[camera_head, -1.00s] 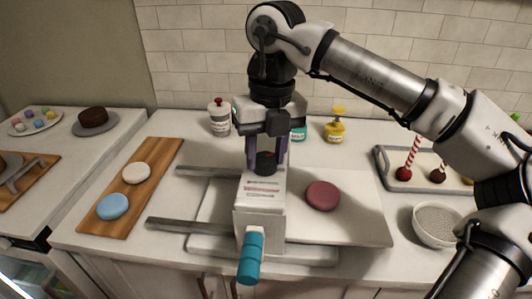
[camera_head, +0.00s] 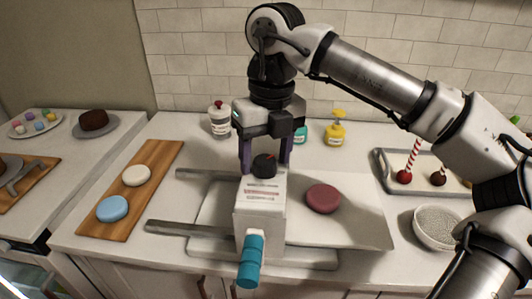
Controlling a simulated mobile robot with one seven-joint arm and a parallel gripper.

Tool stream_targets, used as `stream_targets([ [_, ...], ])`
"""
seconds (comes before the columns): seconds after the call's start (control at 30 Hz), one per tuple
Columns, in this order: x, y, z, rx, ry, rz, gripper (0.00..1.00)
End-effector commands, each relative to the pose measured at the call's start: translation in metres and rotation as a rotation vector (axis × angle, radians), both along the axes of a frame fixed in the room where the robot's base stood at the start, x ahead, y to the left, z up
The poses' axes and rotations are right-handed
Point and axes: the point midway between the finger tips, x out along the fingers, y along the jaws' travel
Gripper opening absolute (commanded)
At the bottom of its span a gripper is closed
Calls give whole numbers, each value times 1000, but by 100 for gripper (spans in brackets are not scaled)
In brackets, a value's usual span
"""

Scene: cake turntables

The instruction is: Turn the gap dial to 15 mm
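The gap dial is a small black knob (camera_head: 264,166) with a red pointer mark, on top of the white machine housing (camera_head: 261,215). The pointer leans to the upper right; the scale and its numbers are too small to read. My gripper (camera_head: 265,165) points down over the dial, with its two purple fingers spread, one on each side of the knob. The fingers look apart from the knob, though I cannot tell their exact depth. A teal handle (camera_head: 251,262) sticks out of the front of the housing.
A maroon disc (camera_head: 323,198) lies on the machine's flat white plate (camera_head: 365,225). Two metal rails (camera_head: 185,228) reach left. A wooden board (camera_head: 153,165) holds a blue and a white disc. A bowl (camera_head: 437,228) and a tray (camera_head: 390,174) are at right. Bottles stand behind.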

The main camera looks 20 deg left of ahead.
Motion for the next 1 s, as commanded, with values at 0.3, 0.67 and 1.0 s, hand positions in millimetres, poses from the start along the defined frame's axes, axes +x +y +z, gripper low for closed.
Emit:
stream_targets([
  [0.3, 0, 0, 3, -1, -1, -1, 60],
  [0.67, 4, -3, 70, 0, -3, -2, 60],
  [1.0, 7, -6, 129, -1, -1, -2, 60],
])
